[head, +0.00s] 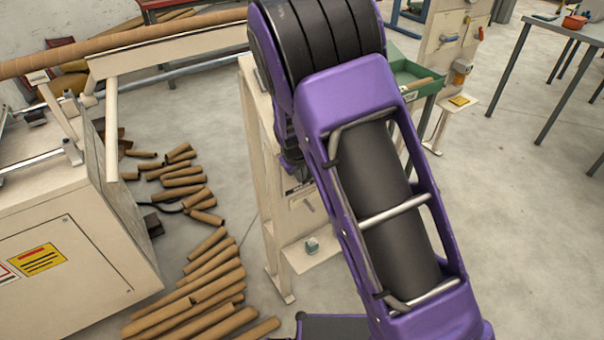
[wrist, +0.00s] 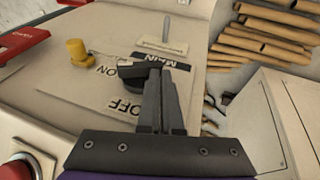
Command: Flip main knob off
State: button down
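The black main knob (wrist: 134,71) shows in the wrist view on a beige panel. Its handle lies across the picture, beside the black MAIN label (wrist: 178,62). The ON label (wrist: 106,69) is to its left, and the OFF label (wrist: 124,107) is nearer to me. My gripper (wrist: 160,75) reaches up from the bottom, with its two fingers close together and no clear gap. The fingertips overlap the right part of the knob; whether they touch it I cannot tell. In the head view my purple arm hides the gripper and the knob.
A yellow knob (wrist: 77,51) and a metal toggle (wrist: 166,28) stand on the panel. A red button (wrist: 17,168) is at lower left. In the head view, cardboard tubes (head: 205,285) lie on the floor beside a beige machine cabinet (head: 60,230). Open floor lies to the right.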

jog(key=t+h, duration=0.1)
jog(key=f+h+b, duration=0.1)
jog(key=f+t+h+b, duration=0.1)
jog(key=shift+s+a+f+n+t+h, duration=0.2)
jog(key=shift+s+a+n+t+h, duration=0.1)
jog(key=shift+a+n+h, duration=0.1)
dwell(0.4)
jog(key=shift+w+d, duration=0.15)
jog(key=shift+w+d+r, duration=0.3)
jog(key=shift+d+r, duration=0.05)
jog(key=shift+d, duration=0.15)
jog(key=shift+w, duration=0.1)
